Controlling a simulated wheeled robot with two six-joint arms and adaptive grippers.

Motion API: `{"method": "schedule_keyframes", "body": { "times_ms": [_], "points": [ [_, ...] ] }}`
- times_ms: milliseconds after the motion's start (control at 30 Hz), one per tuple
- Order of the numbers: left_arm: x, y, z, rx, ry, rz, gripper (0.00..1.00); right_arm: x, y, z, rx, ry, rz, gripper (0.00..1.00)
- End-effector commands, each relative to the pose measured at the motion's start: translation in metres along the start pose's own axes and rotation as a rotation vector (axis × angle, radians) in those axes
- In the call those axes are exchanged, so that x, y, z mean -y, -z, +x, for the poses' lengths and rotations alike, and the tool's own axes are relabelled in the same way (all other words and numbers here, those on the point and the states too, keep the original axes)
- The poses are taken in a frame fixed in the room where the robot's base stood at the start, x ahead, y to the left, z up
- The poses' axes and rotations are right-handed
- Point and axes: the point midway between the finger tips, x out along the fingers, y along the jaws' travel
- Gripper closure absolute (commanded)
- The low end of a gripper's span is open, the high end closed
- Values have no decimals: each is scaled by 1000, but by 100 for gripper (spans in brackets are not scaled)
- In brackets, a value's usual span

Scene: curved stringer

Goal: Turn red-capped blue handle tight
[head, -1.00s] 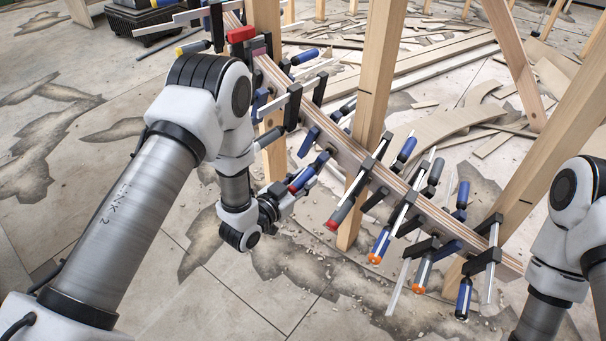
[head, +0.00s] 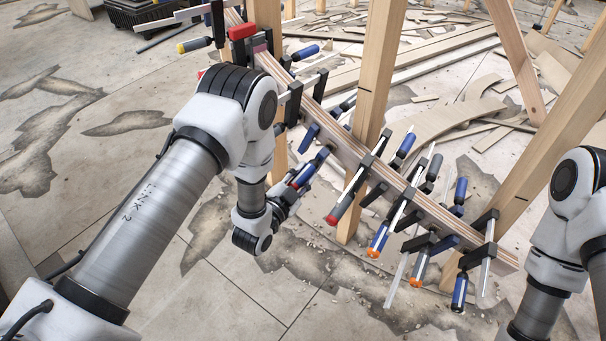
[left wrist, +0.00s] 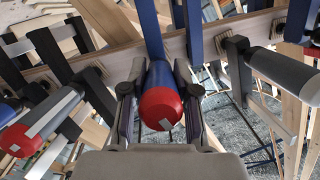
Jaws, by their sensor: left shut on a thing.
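The blue clamp handle with a red cap (left wrist: 160,108) sits between the fingers of my left gripper (left wrist: 160,100) in the left wrist view, its red end facing the camera. In the head view my left gripper (head: 300,180) is shut on this handle (head: 303,176), partly covering it. The handle belongs to a clamp on the curved wooden stringer (head: 345,153). My right gripper is out of view; only my right arm shows at the right edge.
Several more clamps line the stringer, including a grey handle with a red cap (head: 340,208) and orange-capped handles (head: 378,240). Wooden posts (head: 372,90) stand close by. Scrap wood strips (head: 450,122) lie on the cracked floor behind.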

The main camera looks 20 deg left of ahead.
Motion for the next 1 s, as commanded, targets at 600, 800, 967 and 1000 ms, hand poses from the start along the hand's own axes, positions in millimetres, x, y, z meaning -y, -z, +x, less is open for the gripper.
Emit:
{"method": "schedule_keyframes", "body": {
  "times_ms": [600,800,967,1000],
  "points": [
    [0,0,0,0,0,1,45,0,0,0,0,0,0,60],
    [-1,-1,-15,3,-2,-1,45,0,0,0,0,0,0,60],
    [0,-1,-49,5,-1,-1,45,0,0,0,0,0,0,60],
    [-1,-1,-56,5,-3,-1,45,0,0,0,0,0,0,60]
  ]
}}
